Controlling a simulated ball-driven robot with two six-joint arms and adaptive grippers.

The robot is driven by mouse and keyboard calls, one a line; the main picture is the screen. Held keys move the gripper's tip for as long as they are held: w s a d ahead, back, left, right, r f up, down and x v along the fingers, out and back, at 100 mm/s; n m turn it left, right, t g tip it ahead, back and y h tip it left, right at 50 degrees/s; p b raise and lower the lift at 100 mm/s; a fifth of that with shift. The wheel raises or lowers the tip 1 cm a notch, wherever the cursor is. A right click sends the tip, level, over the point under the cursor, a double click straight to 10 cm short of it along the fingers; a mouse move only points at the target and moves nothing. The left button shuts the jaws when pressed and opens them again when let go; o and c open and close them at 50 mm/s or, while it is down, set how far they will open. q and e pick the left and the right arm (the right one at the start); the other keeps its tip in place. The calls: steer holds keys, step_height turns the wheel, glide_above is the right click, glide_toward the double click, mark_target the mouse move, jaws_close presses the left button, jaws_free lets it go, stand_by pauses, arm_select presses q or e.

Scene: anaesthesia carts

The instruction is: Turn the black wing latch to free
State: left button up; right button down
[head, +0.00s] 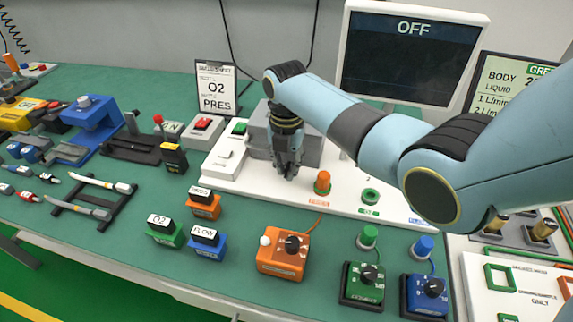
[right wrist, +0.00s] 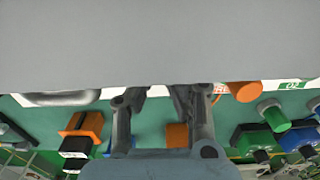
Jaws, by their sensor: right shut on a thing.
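My right gripper (head: 288,168) reaches down from above to the front of a grey box (head: 312,152) on a white panel. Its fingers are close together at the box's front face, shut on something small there. The black wing latch itself is hidden behind the fingers, so its angle cannot be told. In the right wrist view the box's plain grey surface (right wrist: 160,45) fills the top, and the gripper's two fingers (right wrist: 158,105) reach up to its edge. My left gripper is not in view.
An orange knob (head: 322,182) stands on the white panel (head: 340,203) just right of the gripper. A small white switch unit (head: 227,158) is at its left. An O2 PRES sign (head: 215,88) and a monitor reading OFF (head: 410,60) stand behind. Labelled blocks and dial boxes stand in front.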

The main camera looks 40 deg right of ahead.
steer(key=m+p, duration=0.1)
steer(key=m, duration=0.1)
steer(key=m+p, duration=0.1)
steer(key=m, duration=0.1)
steer(key=shift+w+r+p, duration=0.15)
steer(key=shift+w+p, duration=0.05)
steer(key=shift+p, duration=0.1)
steer(key=m, duration=0.2)
steer(key=m+p, duration=0.1)
steer(key=m, duration=0.1)
steer(key=shift+w+m+p, duration=0.2)
steer(key=shift+m+p, duration=0.1)
steer(key=m, duration=0.3)
steer(key=shift+w+m+p, duration=0.2)
steer(key=shift+m+p, duration=0.1)
steer(key=shift+p, duration=0.1)
steer(key=shift+w+d+m, duration=0.1)
steer(key=shift+w+m, duration=0.05)
steer(key=shift+m, duration=1.75)
steer(key=c, duration=1.4)
jaws_free()
